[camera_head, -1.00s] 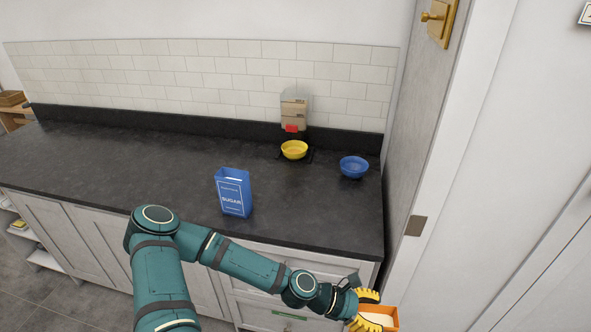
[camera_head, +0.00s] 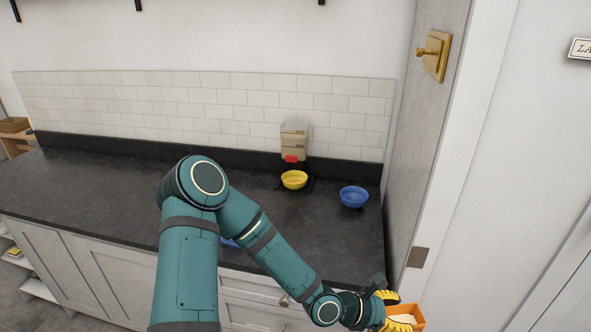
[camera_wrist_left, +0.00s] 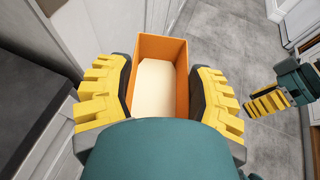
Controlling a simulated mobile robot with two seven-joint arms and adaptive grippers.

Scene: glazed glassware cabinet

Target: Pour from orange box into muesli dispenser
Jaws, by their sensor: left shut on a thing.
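The orange box (camera_head: 419,317) is an open, orange-walled container with pale contents. My left gripper (camera_head: 392,311) is shut on it, beyond the counter's front right corner. In the left wrist view the box (camera_wrist_left: 181,62) sits between the yellow fingers, open side showing, with cream-coloured contents inside. The muesli dispenser (camera_head: 294,141) stands at the back of the counter against the tiles, with a red part on its front. It is well beyond my left gripper. My right gripper (camera_wrist_left: 268,104) shows only in the left wrist view, at the right edge; its opening is unclear.
A yellow bowl (camera_head: 294,181) stands under the dispenser. A blue bowl (camera_head: 354,198) stands to its right. A blue sugar box (camera_head: 230,243) is mostly hidden behind my left arm. A grey side panel (camera_head: 412,130) bounds the counter on the right. The counter's left part is clear.

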